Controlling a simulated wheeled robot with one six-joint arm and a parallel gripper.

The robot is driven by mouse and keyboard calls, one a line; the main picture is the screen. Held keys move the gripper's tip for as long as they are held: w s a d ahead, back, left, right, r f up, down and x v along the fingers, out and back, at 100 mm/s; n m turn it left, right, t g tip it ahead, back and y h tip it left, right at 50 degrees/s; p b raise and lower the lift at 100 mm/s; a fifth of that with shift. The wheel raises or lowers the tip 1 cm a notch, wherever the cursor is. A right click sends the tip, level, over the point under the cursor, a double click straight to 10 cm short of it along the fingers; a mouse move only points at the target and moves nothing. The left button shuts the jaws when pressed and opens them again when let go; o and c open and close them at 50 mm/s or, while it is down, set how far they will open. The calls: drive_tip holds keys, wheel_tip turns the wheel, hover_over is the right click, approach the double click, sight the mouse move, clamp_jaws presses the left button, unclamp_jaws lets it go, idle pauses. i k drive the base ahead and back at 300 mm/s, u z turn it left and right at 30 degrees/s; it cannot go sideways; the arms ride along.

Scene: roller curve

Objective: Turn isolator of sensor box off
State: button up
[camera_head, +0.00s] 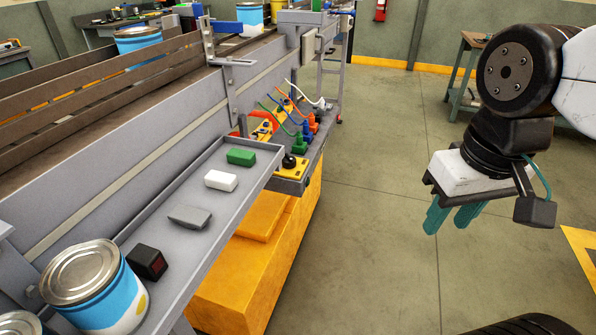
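A yellow switch plate with a black rotary knob (289,161) sits on the grey control shelf at the near end, just beyond the tray. Further along that shelf are more yellow switch units (265,127), partly hidden by cables. I cannot tell which one is the sensor box isolator, and the knob's setting is too small to read. My gripper (453,217) hangs at the right over the open floor, well apart from the switches. Its two teal fingers point down, spread apart, with nothing between them.
A grey tray holds a green block (241,157), a white block (221,181), a grey wedge (189,217), a black block (147,262) and a blue can (92,287). Colored plugs with cables (300,143) crowd the shelf. A yellow cabinet (250,265) stands below. The floor between is clear.

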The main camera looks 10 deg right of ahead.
sight(289, 161)
drive_tip(key=u, duration=0.2)
drive_tip(key=i, duration=1.05)
drive_tip(key=z, duration=0.5)
